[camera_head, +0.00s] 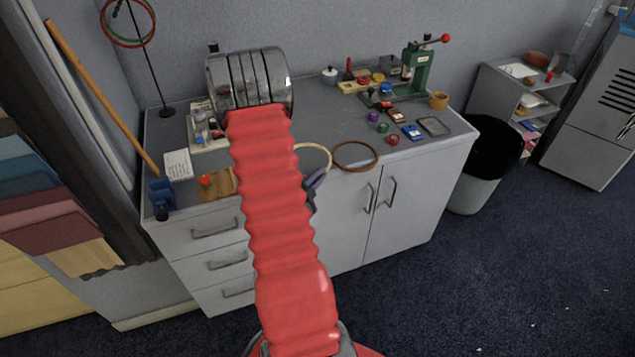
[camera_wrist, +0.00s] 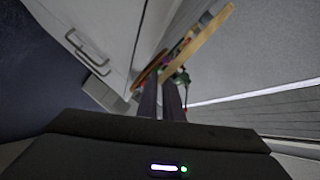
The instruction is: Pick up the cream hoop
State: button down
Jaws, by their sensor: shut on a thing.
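The cream hoop (camera_head: 326,153) shows in the head view as a pale arc just right of my red-sleeved arm, which hides its left part. My gripper (camera_head: 314,182) is at the hoop's near side, by the cabinet's front edge, shut on the hoop and partly hidden by my arm. In the wrist view the cream hoop (camera_wrist: 205,38) appears nearly edge-on as a pale band at the fingers of my gripper (camera_wrist: 161,92). I cannot tell whether the hoop's far side touches the top.
A brown hoop (camera_head: 356,170) lies just right of the cream one, at the cabinet top's (camera_head: 335,115) front edge. Several small coloured items and a green press (camera_head: 416,75) stand at the right. A metal drum machine (camera_head: 250,80) is behind my arm. A bin (camera_head: 480,185) stands right of the cabinet.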

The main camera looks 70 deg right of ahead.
notch_tip(320, 180, up, 7)
jog(key=shift+f, duration=0.2)
dwell(1.5)
